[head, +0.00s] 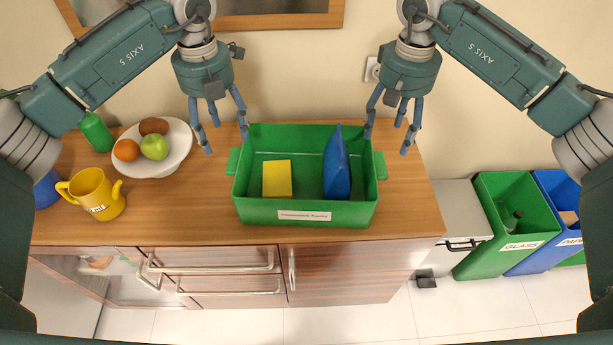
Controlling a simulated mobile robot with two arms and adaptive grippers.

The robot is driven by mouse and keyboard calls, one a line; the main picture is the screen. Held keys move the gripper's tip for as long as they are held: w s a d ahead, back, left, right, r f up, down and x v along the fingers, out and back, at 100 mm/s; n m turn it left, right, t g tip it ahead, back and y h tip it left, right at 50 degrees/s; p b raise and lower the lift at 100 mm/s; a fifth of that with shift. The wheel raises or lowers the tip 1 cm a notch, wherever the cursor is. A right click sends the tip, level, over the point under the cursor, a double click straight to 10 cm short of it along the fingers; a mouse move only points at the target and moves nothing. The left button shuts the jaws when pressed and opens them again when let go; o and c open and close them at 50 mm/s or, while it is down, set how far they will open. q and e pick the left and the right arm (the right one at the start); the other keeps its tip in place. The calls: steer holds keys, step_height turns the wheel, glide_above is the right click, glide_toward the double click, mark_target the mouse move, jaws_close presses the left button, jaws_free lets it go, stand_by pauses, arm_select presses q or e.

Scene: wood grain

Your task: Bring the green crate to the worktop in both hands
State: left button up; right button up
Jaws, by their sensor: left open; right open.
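The green crate (308,210) stands on the wooden worktop (180,215), near its right part. It has a handle on its left side and one on its right side. A yellow block (277,179) and a blue item (337,170) are inside it. My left gripper (225,138) is open and empty, above and behind the crate's left handle. My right gripper (387,138) is open and empty, near the crate's back right corner. I cannot tell whether its inner finger touches the rim.
Left of the crate are a fruit plate (178,158), a yellow mug (92,195) and a green bottle (96,133). A green glass bin (515,225) and a blue bin (563,195) stand on the floor at right. Bare worktop lies between mug and crate.

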mark_target(231, 161)
arm_select(q)
step_height(231, 161, down, 10)
steer(key=shift+w+f, duration=0.1)
steer(key=shift+w, duration=0.05)
arm_select(e)
step_height(231, 161, down, 10)
steer(key=shift+f, duration=0.1)
arm_select(q)
jaws_close()
arm_select(e)
jaws_close()
steer(key=shift+w, duration=0.1)
